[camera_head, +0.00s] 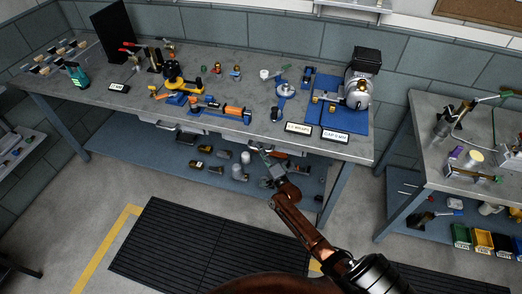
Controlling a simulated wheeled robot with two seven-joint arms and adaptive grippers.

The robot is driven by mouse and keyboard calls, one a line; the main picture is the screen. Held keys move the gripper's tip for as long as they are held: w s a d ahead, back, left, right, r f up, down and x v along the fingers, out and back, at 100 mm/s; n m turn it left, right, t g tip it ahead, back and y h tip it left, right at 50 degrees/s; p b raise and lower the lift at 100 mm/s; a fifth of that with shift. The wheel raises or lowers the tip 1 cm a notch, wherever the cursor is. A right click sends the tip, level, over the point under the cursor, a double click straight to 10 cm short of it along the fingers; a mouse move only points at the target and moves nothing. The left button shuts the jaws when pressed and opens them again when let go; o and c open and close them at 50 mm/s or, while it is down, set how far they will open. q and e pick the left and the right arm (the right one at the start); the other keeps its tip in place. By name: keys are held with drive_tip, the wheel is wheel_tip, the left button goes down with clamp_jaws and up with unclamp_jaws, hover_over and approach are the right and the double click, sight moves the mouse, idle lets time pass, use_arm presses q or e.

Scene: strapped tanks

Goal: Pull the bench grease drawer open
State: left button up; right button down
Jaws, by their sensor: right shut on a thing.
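The workbench (215,68) stands across the back with a grey top. Pale drawer fronts (168,125) show under its front edge. My right gripper (263,157) reaches in from the lower right to just below the front edge, right of the bench's middle. It is shut on what looks like the handle of the grease drawer there. The gripper and wrist hide most of that handle, and I cannot tell how far that drawer stands out. My left gripper is not in view.
A blue lower shelf (130,150) under the bench holds several small parts. Blue mats (347,115) with a motor-like machine (357,90) lie at the bench's right end. A second bench (425,155) stands at right. A black floor mat (190,240) lies in front.

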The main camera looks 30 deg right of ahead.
use_arm(q)
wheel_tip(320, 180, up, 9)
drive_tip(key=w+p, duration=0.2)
drive_tip(key=p, duration=0.6)
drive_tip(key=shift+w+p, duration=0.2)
drive_tip(key=shift+p, duration=0.2)
use_arm(e)
drive_tip(key=s+a, duration=1.6)
drive_tip(key=a, duration=0.2)
drive_tip(key=shift+a, duration=0.25)
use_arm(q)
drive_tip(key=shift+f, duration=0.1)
use_arm(e)
drive_tip(key=shift+w, duration=0.1)
drive_tip(key=c, duration=2)
unclamp_jaws()
drive_tip(key=shift+o, duration=0.2)
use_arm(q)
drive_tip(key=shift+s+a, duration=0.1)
use_arm(e)
drive_tip(key=s+f, duration=0.1)
drive_tip(key=s, duration=1)
drive_tip(key=shift+s+a+f, duration=0.35)
drive_tip(key=shift+s+a, duration=0.05)
